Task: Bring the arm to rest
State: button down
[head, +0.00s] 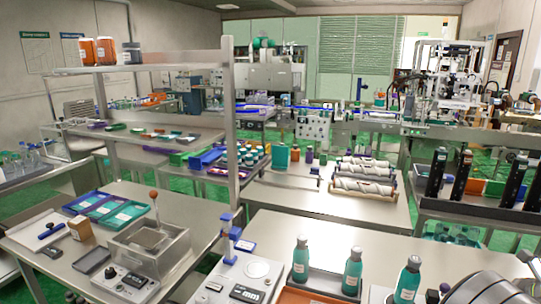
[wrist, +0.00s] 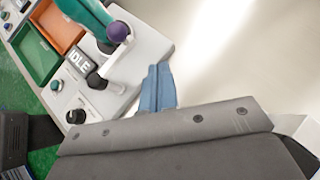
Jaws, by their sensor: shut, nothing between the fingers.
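My gripper (wrist: 157,82) shows in the wrist view as blue-grey fingers closed together with nothing between them. It is over a bare pale surface, just right of a white control unit (wrist: 140,55) with an IDLE display (wrist: 79,62). I cannot tell whether the fingertips touch the unit. A dark grey part of my arm fills the bottom of the wrist view. In the head view part of my arm shows at the bottom right corner, and the fingers cannot be made out there.
In the head view teal bottles (head: 301,262) (head: 352,272) (head: 408,282) stand on the front bench (head: 320,233). Its back part is clear.

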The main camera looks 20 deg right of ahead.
jog(key=s+d+r, duration=0.4)
jog(key=s+r, duration=0.2)
jog(key=w+a+f, duration=0.6)
jog(key=w+a, duration=0.1)
jog(key=w, duration=0.2)
jog(key=s+a+m+g+h, duration=0.2)
jog(key=s+a+m+h, duration=0.3)
jog(key=s+m+h, duration=0.2)
jog(key=shift+s+f+m+g+h, duration=0.15)
jog(key=shift+s+m+g+h, duration=0.15)
jog(key=shift+s+m, duration=0.7)
jog(key=shift+w, duration=0.15)
